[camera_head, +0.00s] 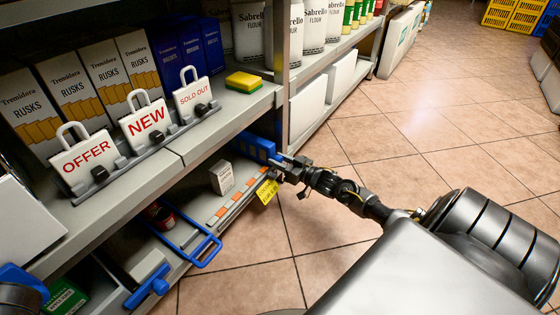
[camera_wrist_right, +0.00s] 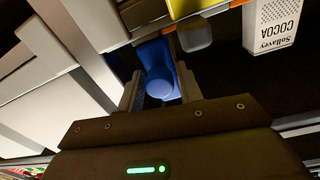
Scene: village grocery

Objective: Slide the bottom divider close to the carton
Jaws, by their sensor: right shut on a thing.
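The bottom divider (camera_head: 257,148) is blue and stands at the right end of the bottom shelf, against the upright. My right gripper (camera_head: 285,165) is at its front end. In the right wrist view, its blue rounded knob (camera_wrist_right: 158,82) sits between the fingers of my right gripper (camera_wrist_right: 160,95), which is shut on it. The carton (camera_head: 221,177) is a small white box upright on the bottom shelf, left of the divider with a gap between them. It shows as a cocoa carton (camera_wrist_right: 272,24) in the right wrist view. My left gripper does not show.
A yellow tag (camera_head: 267,191) hangs at the bottom shelf's front edge. A blue looped frame (camera_head: 205,250) and another blue knobbed piece (camera_head: 150,286) are further left. The shelf above (camera_head: 200,143) overhangs, carrying sign holders and rusks boxes. Tiled floor (camera_head: 400,130) is open on the right.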

